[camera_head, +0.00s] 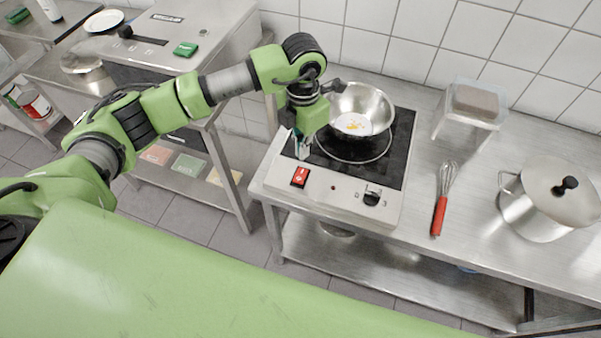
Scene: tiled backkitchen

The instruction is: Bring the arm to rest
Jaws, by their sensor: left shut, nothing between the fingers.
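My left arm comes in from the left and reaches over the induction cooker (388,203). Its gripper (301,150) points down, shut and empty, over the cooker's left front part, behind the red switch (300,177). I cannot tell whether the fingertips touch the cooker. The wrist stands close to the bowl's left rim. My right gripper does not show.
A whisk (441,200) with a red handle lies right of the cooker. A lidded pot (531,213) stands at the right and a clear container (477,104) at the back. A steel appliance (187,37) stands back left. The tiled wall (414,37) closes the back.

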